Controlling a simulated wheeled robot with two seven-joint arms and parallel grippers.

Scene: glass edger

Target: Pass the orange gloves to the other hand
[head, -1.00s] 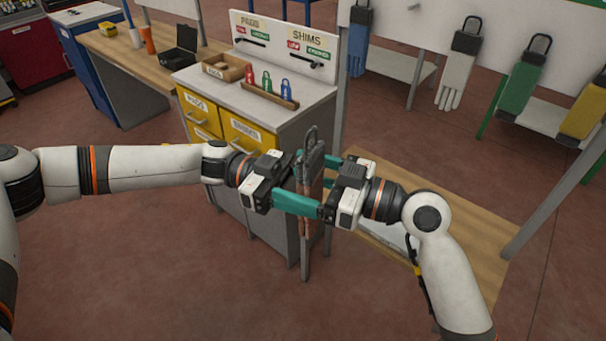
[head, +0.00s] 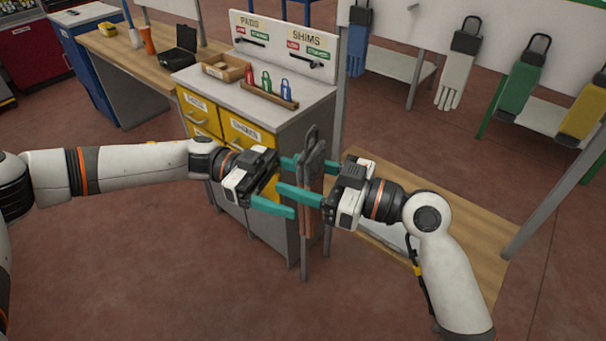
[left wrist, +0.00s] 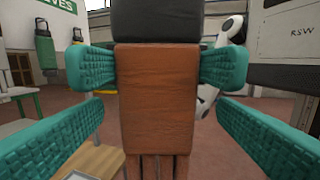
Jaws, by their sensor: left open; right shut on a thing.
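The orange gloves (head: 306,222) hang upright between my two grippers, seen nearly edge-on in the head view. In the left wrist view the gloves (left wrist: 157,90) show a broad orange face with a dark cuff above and finger strips below. My right gripper (head: 303,176) is shut on them; its teal fingers press both side edges, as the left wrist view also shows. My left gripper (head: 296,191) is open, its fingers (left wrist: 160,135) spread wide on either side of the gloves with clear gaps. The gloves' far face is hidden.
A grey cabinet with yellow drawers (head: 245,133) stands behind my left gripper, with a box and colored tags on top. A wooden table (head: 470,235) lies beneath my right arm. More gloves (head: 457,75) hang on a rack at the upper right.

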